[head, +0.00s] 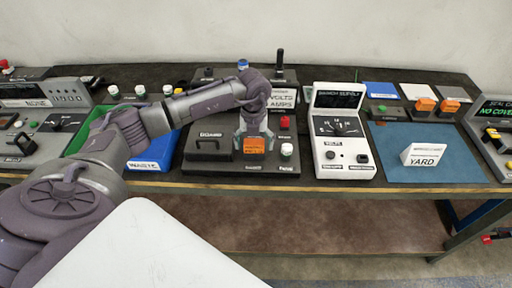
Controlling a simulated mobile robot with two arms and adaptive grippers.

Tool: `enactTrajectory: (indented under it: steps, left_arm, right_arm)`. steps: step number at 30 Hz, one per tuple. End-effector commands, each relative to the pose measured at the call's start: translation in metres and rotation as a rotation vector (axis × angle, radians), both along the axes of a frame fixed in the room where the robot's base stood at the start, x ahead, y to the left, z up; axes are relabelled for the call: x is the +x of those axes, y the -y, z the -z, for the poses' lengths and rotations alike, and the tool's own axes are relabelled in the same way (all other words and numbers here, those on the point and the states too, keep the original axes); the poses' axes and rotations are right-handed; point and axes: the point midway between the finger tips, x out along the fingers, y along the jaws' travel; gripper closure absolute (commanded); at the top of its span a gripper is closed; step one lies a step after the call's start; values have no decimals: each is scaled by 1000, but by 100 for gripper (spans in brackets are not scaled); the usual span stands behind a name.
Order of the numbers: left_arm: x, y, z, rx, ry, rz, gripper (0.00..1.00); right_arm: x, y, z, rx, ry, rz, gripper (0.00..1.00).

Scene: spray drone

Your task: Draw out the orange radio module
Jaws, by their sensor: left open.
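An orange block (255,145), which looks like the radio module, sits upright on a dark panel (225,167) in the middle of the bench. My left gripper (255,134) reaches over it from above, pointing down. Its fingers are open, one on either side of the block's top. Whether they touch it cannot be told. My right gripper is not in view.
On the dark panel are a black-handled cover (208,144), a red button (285,122) and a white-capped knob (286,150). A white meter box (343,158) stands close on the right. A blue mat (420,165) with a white YARD sign (425,155) lies beyond it.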

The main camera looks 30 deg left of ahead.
Motion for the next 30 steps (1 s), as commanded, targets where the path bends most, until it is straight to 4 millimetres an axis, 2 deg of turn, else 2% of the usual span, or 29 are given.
enactTrajectory:
  steps: [14,27,29,30]
  left_arm:
    - [0,0,0,0,0,0,10]
    - [0,0,0,0,0,0,84]
    - [0,0,0,0,0,0,92]
    - [0,0,0,0,0,0,92]
  right_arm:
    - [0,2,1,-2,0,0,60]
    - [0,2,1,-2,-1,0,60]
    - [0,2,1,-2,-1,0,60]
    - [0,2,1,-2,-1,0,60]
